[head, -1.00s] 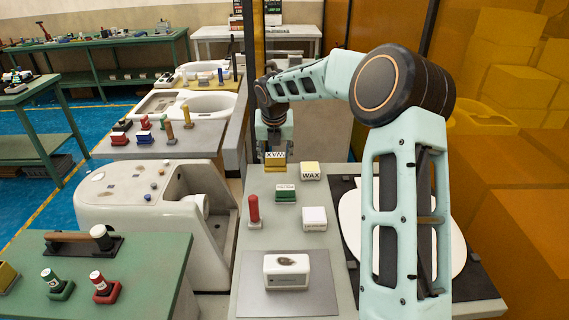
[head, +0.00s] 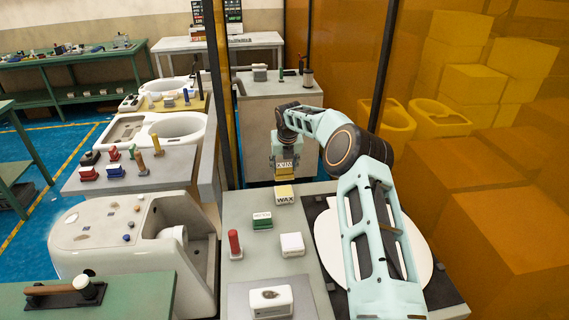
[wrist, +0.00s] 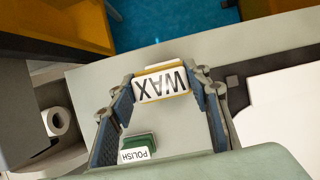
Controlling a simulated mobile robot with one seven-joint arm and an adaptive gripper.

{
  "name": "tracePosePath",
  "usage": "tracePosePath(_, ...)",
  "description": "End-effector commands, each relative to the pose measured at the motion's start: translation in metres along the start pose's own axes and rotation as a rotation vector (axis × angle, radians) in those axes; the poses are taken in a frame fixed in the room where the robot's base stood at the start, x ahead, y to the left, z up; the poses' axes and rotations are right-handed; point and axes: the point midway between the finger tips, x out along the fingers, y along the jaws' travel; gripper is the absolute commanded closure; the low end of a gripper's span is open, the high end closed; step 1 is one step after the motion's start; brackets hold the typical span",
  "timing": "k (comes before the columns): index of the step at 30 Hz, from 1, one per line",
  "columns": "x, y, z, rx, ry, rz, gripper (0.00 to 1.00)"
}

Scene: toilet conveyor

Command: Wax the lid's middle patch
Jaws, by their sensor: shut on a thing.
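My gripper (head: 285,162) is shut on a yellow block with a white WAX label (head: 285,172), label upside down. In the wrist view, the held block (wrist: 160,84) sits between my fingertips (wrist: 165,80). The white lid (head: 328,240) lies flat on a dark mat right of the bench strip, partly hidden by my arm. It also shows at the right of the wrist view (wrist: 285,115). I cannot make out its middle patch.
A green POLISH block (head: 262,221), a red-handled stamp (head: 235,244) and a white block (head: 292,244) stand on the bench. An amber screen (head: 500,190) borders the right.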

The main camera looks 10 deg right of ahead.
Motion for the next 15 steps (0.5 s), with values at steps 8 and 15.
tracePosePath(8,0.019,0.0,-0.008,0.0,0.001,0.0,0.75)
tracePosePath(15,0.043,0.0,-0.018,0.001,0.0,0.0,0.75)
